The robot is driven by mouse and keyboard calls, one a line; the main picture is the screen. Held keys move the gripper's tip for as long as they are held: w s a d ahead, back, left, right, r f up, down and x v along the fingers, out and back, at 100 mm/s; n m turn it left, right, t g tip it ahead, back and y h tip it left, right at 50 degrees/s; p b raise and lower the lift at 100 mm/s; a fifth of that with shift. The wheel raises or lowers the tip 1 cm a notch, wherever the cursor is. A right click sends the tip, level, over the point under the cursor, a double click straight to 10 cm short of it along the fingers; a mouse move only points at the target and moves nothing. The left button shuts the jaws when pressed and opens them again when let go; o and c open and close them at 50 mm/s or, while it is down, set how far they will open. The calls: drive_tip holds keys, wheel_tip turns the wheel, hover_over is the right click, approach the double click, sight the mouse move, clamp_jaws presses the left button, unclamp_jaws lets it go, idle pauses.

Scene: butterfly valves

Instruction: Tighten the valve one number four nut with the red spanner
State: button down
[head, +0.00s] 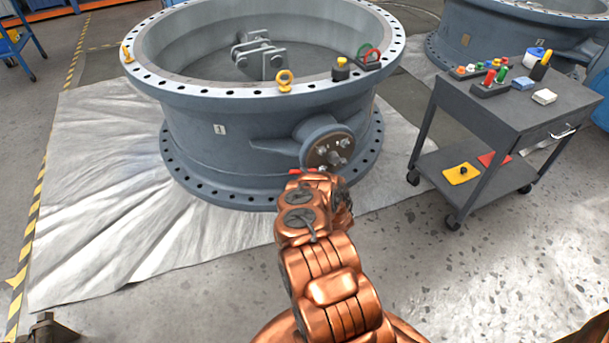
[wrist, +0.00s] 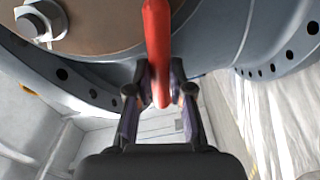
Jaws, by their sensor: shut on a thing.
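Valve one (head: 220,128) is the large grey-blue ring body in the middle of the head view, with a plate marked 1 on its side. Its round brown end plate (head: 328,148) carries several nuts. The wrist view shows that plate (wrist: 110,28) at the top, with one nut (wrist: 40,22) at the upper left. My gripper (wrist: 160,98) is shut on the red spanner (wrist: 157,40), which points up across the plate. In the head view only a bit of red (head: 296,172) shows, just below the plate. I cannot tell which nut is number four.
A grey trolley (head: 570,98) at the right bears coloured items, with a yellow piece (head: 462,173) on its lower shelf. A second valve (head: 480,40) stands behind it. Sheeting (head: 100,200) lies under valve one. Open floor (head: 480,270) is at the lower right.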

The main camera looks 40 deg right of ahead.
drive_tip(key=shift+p+v, duration=0.65)
drive_tip(key=shift+v, duration=1)
wheel_tip(320, 180, down, 6)
drive_tip(key=n+b, duration=0.8)
drive_tip(key=b, duration=0.2)
drive_tip(key=shift+f+b, duration=0.2)
drive_tip(key=shift+b, duration=0.15)
drive_tip(key=shift+d, duration=0.15)
drive_tip(key=shift+s, duration=0.15)
drive_tip(key=v, duration=0.4)
drive_tip(key=shift+s, duration=0.35)
